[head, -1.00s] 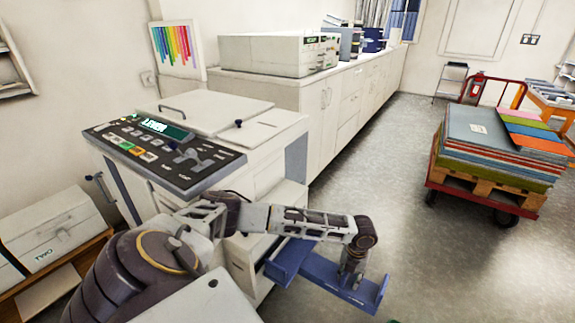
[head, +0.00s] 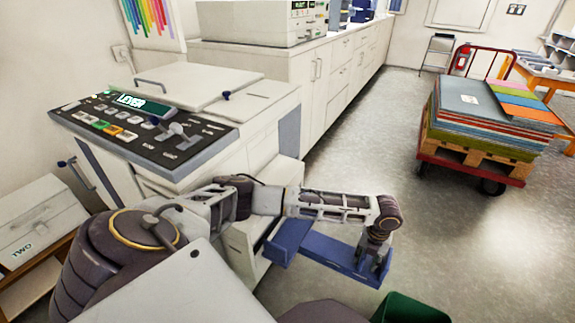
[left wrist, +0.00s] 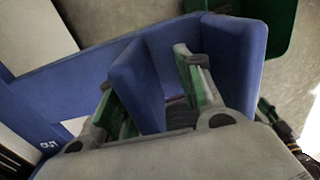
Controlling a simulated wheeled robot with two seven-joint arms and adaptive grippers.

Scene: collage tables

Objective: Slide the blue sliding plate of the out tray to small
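The blue out tray (head: 318,256) sticks out from the side of the white machine. It also shows in the left wrist view (left wrist: 75,75), marked "OUT". An upright blue sliding plate (left wrist: 138,85) stands near a blue end wall (left wrist: 237,45). My left gripper (head: 372,264) points down at the tray's outer end. In the left wrist view its green-padded fingers (left wrist: 150,95) are apart, one on each side of the plate. A gap shows between the plate and the right finger; contact on the left side is hidden. My right gripper is out of view.
The machine's control panel (head: 150,128) reads "LEVER". A green bin (head: 408,309) stands on the floor below the tray's end. A red cart (head: 465,170) with stacked sheets is at the right. The floor between the cart and tray is clear.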

